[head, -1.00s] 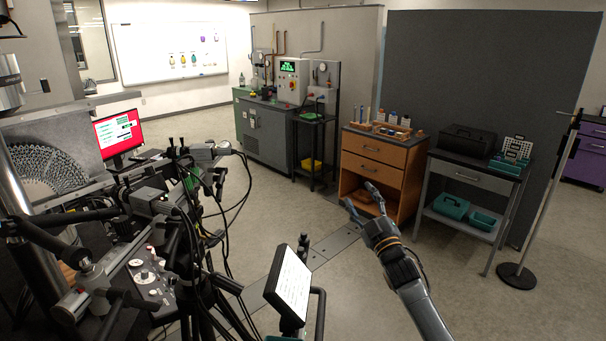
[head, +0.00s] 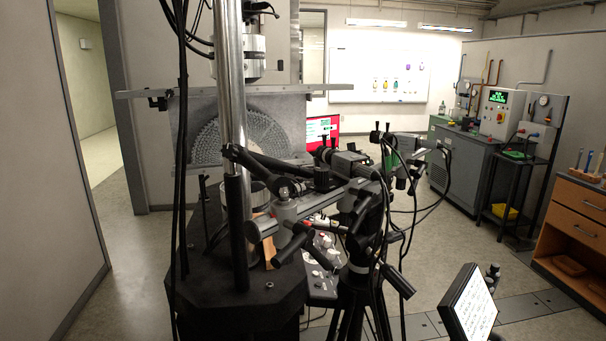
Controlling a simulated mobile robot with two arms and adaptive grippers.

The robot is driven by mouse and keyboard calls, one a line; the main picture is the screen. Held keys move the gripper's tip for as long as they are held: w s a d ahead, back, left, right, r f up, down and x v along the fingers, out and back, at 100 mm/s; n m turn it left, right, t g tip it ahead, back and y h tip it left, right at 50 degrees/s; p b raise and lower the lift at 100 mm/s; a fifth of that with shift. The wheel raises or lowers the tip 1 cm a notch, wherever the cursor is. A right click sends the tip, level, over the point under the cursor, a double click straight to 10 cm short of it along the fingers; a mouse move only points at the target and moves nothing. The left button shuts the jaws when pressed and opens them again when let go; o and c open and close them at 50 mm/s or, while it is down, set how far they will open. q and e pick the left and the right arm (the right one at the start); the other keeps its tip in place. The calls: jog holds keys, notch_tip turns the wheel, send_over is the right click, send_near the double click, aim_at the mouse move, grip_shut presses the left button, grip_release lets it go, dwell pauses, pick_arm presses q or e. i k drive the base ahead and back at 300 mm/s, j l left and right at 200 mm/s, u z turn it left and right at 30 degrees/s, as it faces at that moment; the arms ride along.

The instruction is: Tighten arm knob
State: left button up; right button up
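A grey and black articulated arm (head: 300,207) shows in the middle of the head view, next to a shiny steel column (head: 233,95). It carries several black handles and knobs, among them a round dark joint knob (head: 283,191) and a black lever handle (head: 291,249). I cannot tell which is the arm knob or whether any is loose. Camera bodies (head: 350,163) sit on a black tripod (head: 362,255) just right of the arm. The fan-shaped lattice specimen (head: 242,138) stands behind the column, partly hidden by it. Neither gripper is in view.
A tilted display tablet (head: 469,303) stands at lower right. Black cables hang around the column and the tripod. A red-screen monitor (head: 322,130) is behind the cameras. Open floor (head: 135,270) lies at left, and an orange drawer cabinet (head: 577,220) is at right.

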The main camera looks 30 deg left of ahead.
aim_at(229, 150)
jog(key=j+z, duration=0.75)
jog(key=k+j+z, duration=0.1)
jog(key=j+z, duration=0.3)
jog(key=l, duration=0.1)
